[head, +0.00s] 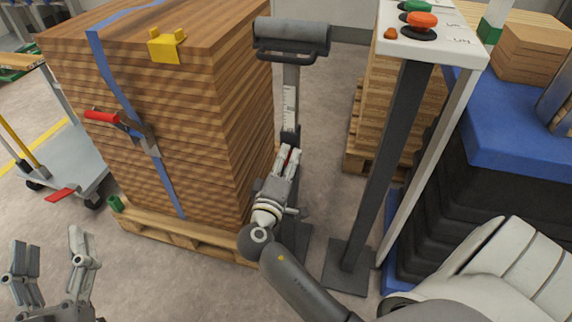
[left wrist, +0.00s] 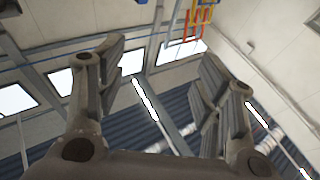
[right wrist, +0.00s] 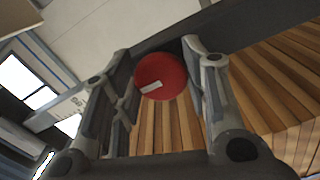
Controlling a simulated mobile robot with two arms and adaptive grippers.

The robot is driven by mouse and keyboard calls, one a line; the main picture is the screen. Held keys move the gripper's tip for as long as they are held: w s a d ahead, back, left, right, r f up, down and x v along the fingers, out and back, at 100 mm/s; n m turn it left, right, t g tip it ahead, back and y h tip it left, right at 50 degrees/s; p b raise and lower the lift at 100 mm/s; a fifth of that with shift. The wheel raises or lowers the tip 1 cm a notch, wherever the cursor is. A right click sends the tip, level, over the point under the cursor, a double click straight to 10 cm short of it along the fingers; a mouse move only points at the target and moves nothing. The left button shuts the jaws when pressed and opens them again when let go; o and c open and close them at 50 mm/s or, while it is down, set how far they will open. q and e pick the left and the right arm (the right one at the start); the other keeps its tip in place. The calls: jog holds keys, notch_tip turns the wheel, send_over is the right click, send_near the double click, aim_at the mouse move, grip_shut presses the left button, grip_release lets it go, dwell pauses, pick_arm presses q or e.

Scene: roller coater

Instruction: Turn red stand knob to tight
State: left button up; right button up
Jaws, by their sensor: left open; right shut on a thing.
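The red stand knob (right wrist: 162,72) is round, with a small pale mark on its face, and sits between my right fingers in the right wrist view. My right gripper (head: 288,158) is shut on the knob at the stand's post (head: 289,103), below the measuring scale. In the head view the fingers hide nearly all of the knob. The stand carries a dark grey roller (head: 291,36) on top. My left gripper (head: 52,255) is open and empty at the lower left, away from the stand. Its spread fingers (left wrist: 160,85) show in the left wrist view.
A strapped wood stack (head: 205,110) on a pallet stands close left of the stand. A post with a control panel (head: 432,40) stands to the right, beside a blue-topped unit (head: 510,130). A grey cart (head: 65,160) is at the left. Some floor (head: 320,120) is clear behind the stand.

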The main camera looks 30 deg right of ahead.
pick_arm(q)
jog(key=shift+s+r+t+h, duration=0.2)
jog(key=shift+r+t+h, duration=0.1)
jog(key=shift+r, duration=0.25)
pick_arm(e)
jog(key=shift+f, duration=0.15)
jog(key=o, duration=1)
jog(key=v, duration=1.2)
